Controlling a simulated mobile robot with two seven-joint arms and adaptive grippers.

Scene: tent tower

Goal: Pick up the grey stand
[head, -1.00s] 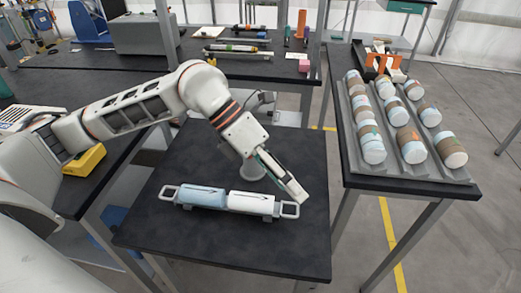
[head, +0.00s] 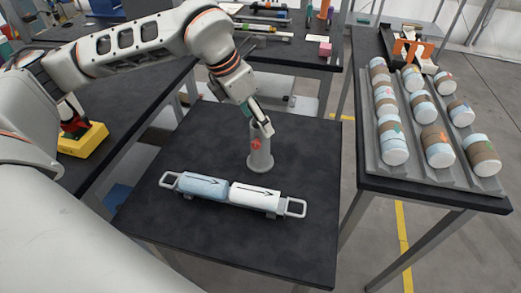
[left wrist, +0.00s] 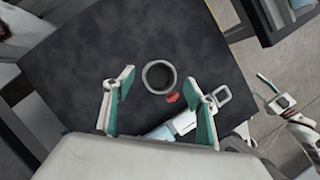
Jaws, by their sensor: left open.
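The grey stand (head: 260,157) is a short upright cylinder with a wider base and a red mark on its side. It stands on the dark table behind the two-handled carrier. In the left wrist view its round open top (left wrist: 159,77) lies between and beyond my fingers. My left gripper (head: 262,127) is open at the stand's top in the head view; contact cannot be told. Its teal-padded fingers (left wrist: 161,92) are spread and hold nothing. What looks like my right gripper (left wrist: 275,94) shows at the right of the left wrist view, away from the stand; its opening is unclear.
A carrier (head: 291,207) with a blue and a white cylinder lies in front of the stand. A rack (head: 373,171) of several banded cylinders is on the right table. A yellow block (head: 85,142) is at left. The table around the stand is mostly clear.

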